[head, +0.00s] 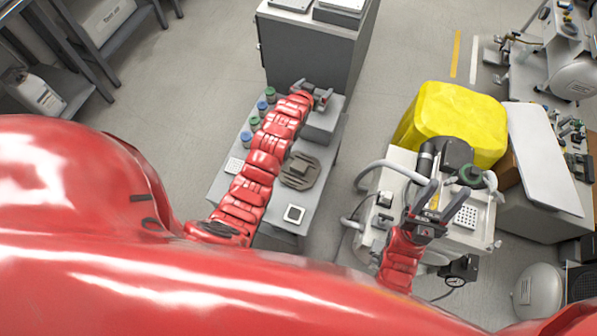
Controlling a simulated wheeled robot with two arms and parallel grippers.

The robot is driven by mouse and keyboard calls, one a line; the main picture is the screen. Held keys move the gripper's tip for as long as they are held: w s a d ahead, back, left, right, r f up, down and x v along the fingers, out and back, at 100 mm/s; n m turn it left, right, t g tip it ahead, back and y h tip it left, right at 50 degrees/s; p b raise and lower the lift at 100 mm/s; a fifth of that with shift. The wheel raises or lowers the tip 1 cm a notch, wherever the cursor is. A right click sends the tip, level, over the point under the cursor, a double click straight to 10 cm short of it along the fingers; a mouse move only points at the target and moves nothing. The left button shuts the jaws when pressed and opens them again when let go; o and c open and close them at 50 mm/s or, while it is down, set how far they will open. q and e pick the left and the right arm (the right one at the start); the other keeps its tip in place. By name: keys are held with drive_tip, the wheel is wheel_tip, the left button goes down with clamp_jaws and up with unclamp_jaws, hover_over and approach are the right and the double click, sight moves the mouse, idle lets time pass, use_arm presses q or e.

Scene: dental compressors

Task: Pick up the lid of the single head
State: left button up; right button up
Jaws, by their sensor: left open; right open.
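A white compressor unit (398,165) with a black motor head (455,153), hoses and a gauge stands at the right. I cannot tell which piece is the lid of the single head. My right gripper (432,193) is open and empty over this unit, just in front of the black head. A dark green ring-like part (470,174) is beside it. My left gripper (316,92) is open and empty at the far end of the grey table (227,181), over or next to a grey box (322,122).
A yellow cover (455,112) and a white panel (545,158) stand behind the compressor. A grey cabinet (305,50) is beyond the table. Floor is clear between the stations.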

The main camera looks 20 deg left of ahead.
use_arm(q)
drive_tip(key=s+f+g+b, duration=0.4)
drive_tip(key=s+f+g, duration=0.5)
drive_tip(key=s+g, duration=0.4)
drive_tip(key=shift+t+y, duration=0.3)
drive_tip(key=shift+t, duration=0.1)
drive_tip(key=f+b, duration=0.2)
drive_tip(key=f, duration=0.1)
drive_tip(key=f+b, duration=0.3)
drive_tip(key=s+f+b, duration=0.1)
drive_tip(key=f+b, duration=0.2)
drive_tip(key=shift+a+f, duration=0.1)
drive_tip(key=shift+f, duration=0.9)
drive_tip(key=shift+s+f+p, duration=0.15)
drive_tip(key=shift+f+p, duration=0.05)
drive_tip(key=shift+f, duration=1.25)
drive_tip(key=shift+s+f+p, duration=0.1)
drive_tip(key=shift+f+p, duration=0.05)
drive_tip(key=shift+f, duration=1.3)
drive_tip(key=shift+r, duration=0.1)
clamp_jaws()
